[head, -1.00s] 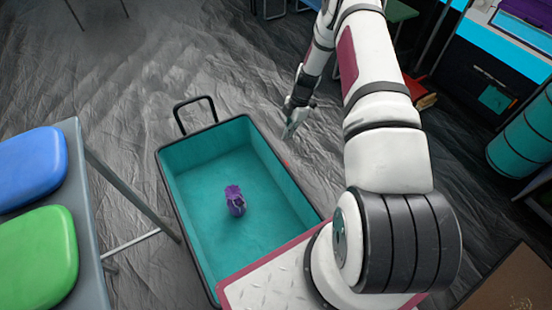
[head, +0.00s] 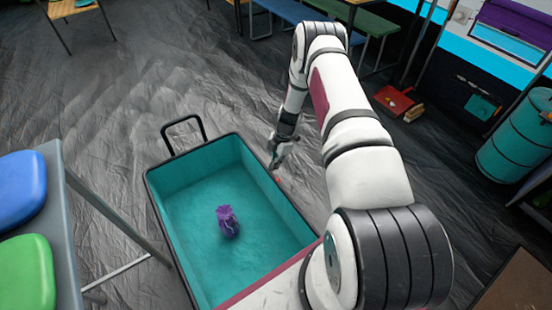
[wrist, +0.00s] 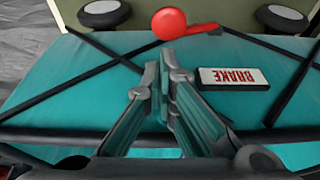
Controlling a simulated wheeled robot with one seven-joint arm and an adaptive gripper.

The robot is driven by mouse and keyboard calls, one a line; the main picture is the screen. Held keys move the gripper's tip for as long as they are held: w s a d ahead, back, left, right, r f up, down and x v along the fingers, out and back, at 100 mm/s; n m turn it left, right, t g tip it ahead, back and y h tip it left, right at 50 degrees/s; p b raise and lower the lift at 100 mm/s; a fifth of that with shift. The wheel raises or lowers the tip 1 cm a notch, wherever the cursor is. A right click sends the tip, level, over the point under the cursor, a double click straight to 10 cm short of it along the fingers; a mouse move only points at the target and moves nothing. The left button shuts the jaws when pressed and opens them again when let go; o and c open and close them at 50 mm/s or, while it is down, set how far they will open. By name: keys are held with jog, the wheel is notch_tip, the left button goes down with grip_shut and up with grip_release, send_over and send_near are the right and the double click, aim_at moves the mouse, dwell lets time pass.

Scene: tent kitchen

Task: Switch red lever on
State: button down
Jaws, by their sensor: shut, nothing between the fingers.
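The red lever shows in the wrist view as a round red knob (wrist: 170,24) with a short red arm reaching right from it. A white label with red "BRAKE" lettering (wrist: 235,78) lies below and right of it on a teal surface. My gripper (wrist: 163,72) is shut and empty, its tips pointing at the knob with a gap between them. In the head view my gripper (head: 273,163) hangs just outside the right wall of the teal wagon (head: 262,190). The lever cannot be made out clearly in the head view.
A red dustpan-like object (head: 395,100) lies on the floor beyond my arm. A teal barrel (head: 515,140) stands at right. The floor behind the wagon is clear.

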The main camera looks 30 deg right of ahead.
jog(key=x, duration=0.2)
jog(key=b+x, duration=0.1)
jog(key=x, duration=0.1)
jog(key=d+x, duration=0.1)
jog(key=x, duration=0.1)
jog(key=shift+f+b, duration=0.4)
jog(key=shift+f, duration=0.1)
